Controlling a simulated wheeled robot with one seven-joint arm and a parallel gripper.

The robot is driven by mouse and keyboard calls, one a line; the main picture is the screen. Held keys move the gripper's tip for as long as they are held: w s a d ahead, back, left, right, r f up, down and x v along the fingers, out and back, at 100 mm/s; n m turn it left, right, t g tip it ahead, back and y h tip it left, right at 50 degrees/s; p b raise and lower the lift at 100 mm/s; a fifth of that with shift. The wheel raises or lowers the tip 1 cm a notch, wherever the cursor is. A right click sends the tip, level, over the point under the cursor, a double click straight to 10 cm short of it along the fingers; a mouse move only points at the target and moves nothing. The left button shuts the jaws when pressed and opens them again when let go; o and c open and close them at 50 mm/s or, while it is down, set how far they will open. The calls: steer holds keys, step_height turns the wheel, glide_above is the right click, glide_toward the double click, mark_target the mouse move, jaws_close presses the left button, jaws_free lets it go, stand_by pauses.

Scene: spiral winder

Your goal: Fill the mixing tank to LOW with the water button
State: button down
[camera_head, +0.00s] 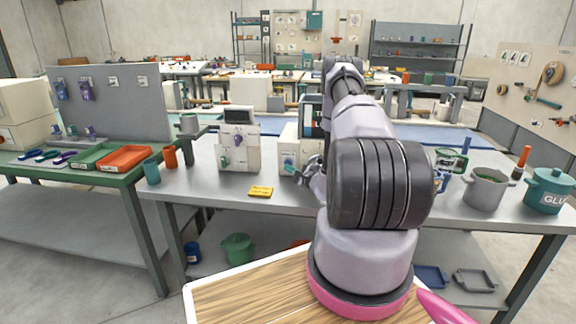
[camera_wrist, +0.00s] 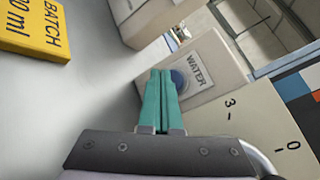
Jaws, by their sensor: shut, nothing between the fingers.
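The water button (camera_wrist: 179,82) is a dark blue round button on a pale box, beside a WATER label (camera_wrist: 195,70) in the wrist view. The same pale box (camera_head: 288,156) shows in the head view, partly behind my arm. My gripper (camera_wrist: 161,73) has its teal fingers shut together and empty, with the tips right at the button's left edge. I cannot tell whether they touch it. In the head view my gripper (camera_head: 290,170) is low in front of the box. I cannot make out the mixing tank or its LOW mark; my arm hides much of that area.
A yellow BATCH card (camera_head: 261,191) lies on the grey bench to the left. A white device with a purple knob (camera_head: 238,148) stands behind it. A grey pot (camera_head: 485,188) and a teal GLUE pot (camera_head: 548,190) are at the right. A panel with scale numbers (camera_wrist: 240,120) is beside the fingers.

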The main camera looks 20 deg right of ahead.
steer(key=shift+s+a, duration=0.7)
steer(key=shift+s, duration=0.35)
steer(key=shift+s+a, duration=0.7)
steer(key=shift+s, duration=0.35)
stand_by(1.2)
